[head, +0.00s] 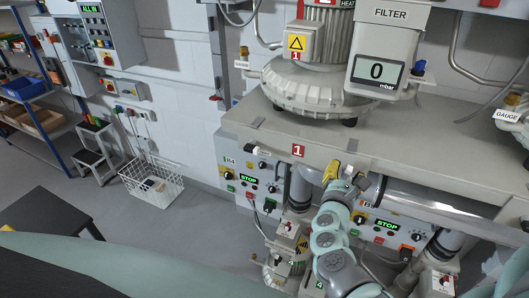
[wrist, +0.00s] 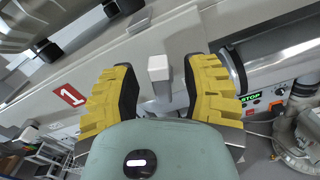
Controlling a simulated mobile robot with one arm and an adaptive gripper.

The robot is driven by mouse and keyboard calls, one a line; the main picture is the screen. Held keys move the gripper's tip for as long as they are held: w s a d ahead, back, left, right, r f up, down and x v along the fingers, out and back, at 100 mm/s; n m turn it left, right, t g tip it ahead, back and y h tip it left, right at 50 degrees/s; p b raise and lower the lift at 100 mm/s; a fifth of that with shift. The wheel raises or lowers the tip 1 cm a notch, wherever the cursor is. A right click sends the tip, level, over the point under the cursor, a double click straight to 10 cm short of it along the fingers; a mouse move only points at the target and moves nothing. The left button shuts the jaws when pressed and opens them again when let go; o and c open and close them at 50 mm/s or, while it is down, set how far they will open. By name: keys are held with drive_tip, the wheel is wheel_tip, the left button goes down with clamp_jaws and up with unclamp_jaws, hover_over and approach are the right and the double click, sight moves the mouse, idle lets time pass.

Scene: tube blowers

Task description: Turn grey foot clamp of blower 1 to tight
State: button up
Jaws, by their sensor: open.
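Blower 1 (head: 312,88) stands on the grey bench, with a red label 1 on the bench edge below it. In the wrist view, a light grey block-shaped handle (wrist: 158,68), which looks like the grey foot clamp, stands out from the bench edge. My gripper (wrist: 158,88) is open, with one yellow finger on each side of this handle and a gap to both. In the head view, my gripper (head: 340,172) is at the bench's front edge, right of the label. The fingers and arm partly hide the clamp there.
A white-tipped handle (head: 251,149) sits on the bench edge at left; it also shows in the wrist view (wrist: 28,134). Below the bench are a control panel (head: 248,178) and pipes. A filter box (head: 378,70) stands above. Open floor lies at left, around a wire basket (head: 151,181).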

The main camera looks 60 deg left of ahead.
drive_tip(key=shift+w+a, duration=0.1)
drive_tip(key=shift+w, duration=0.25)
clamp_jaws()
idle(0.3)
